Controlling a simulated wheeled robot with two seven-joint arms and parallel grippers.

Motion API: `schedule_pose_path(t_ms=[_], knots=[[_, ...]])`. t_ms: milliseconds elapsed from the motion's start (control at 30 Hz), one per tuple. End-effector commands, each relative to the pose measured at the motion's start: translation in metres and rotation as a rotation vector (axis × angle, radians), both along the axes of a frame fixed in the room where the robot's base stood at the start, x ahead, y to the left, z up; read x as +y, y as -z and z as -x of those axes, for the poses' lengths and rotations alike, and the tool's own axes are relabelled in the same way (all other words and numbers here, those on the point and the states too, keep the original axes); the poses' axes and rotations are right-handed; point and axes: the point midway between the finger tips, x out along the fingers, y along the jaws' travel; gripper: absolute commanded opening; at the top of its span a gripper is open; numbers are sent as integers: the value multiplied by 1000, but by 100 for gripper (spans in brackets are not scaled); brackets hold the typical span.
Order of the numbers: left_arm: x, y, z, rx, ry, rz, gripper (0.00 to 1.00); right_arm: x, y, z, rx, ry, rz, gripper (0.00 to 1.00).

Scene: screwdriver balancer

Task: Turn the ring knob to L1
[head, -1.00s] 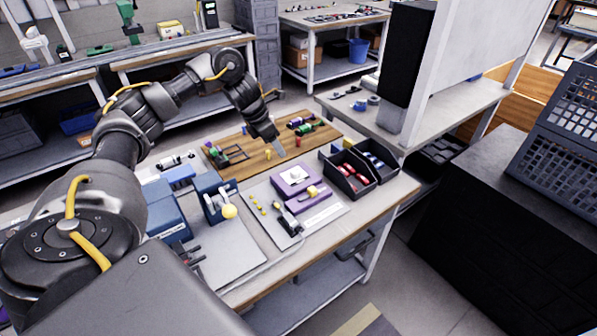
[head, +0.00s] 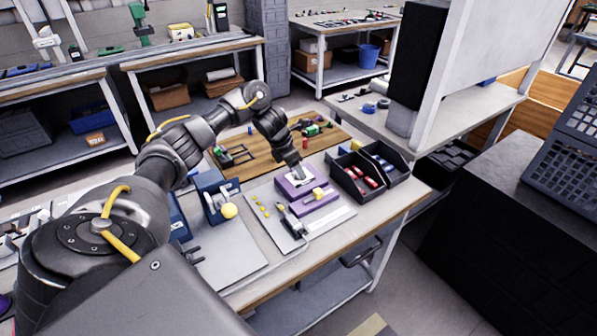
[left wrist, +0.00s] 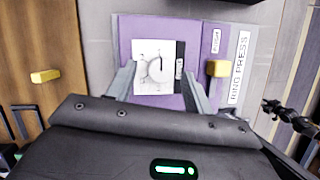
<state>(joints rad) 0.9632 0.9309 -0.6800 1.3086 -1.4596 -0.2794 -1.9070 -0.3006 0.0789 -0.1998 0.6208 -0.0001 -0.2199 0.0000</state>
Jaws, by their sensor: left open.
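The purple ring-press unit (head: 313,202) stands on the grey mat on the bench. In the left wrist view its purple face (left wrist: 138,31) carries a square white plate with a round pale ring knob (left wrist: 157,69). Markings around the knob are too small to read. My left gripper (head: 299,174) is just above the white plate. In the left wrist view my left gripper (left wrist: 160,80) is open, one finger on each side of the plate, with nothing held between them. I cannot tell whether the fingers touch the unit. My right gripper is not in view.
A yellow block (left wrist: 217,69) sits on the unit's purple strip beside the plate. Black bins (head: 357,178) with red parts stand right of the unit. A blue device with a yellow ball (head: 229,211) stands left. A wooden board (head: 262,148) lies behind.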

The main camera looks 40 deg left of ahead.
Motion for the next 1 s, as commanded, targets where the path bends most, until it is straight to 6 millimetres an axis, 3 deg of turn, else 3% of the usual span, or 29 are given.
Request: schedule_pose_path(t_ms=[167,467,800,1000], knots=[[-3,12,-3,1,0,0,52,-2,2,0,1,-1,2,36],[-3,13,-4,1,0,0,50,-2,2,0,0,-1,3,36],[-3,12,-4,1,0,0,7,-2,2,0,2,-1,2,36],[-3,12,-4,1,-13,0,7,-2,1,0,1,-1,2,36]])
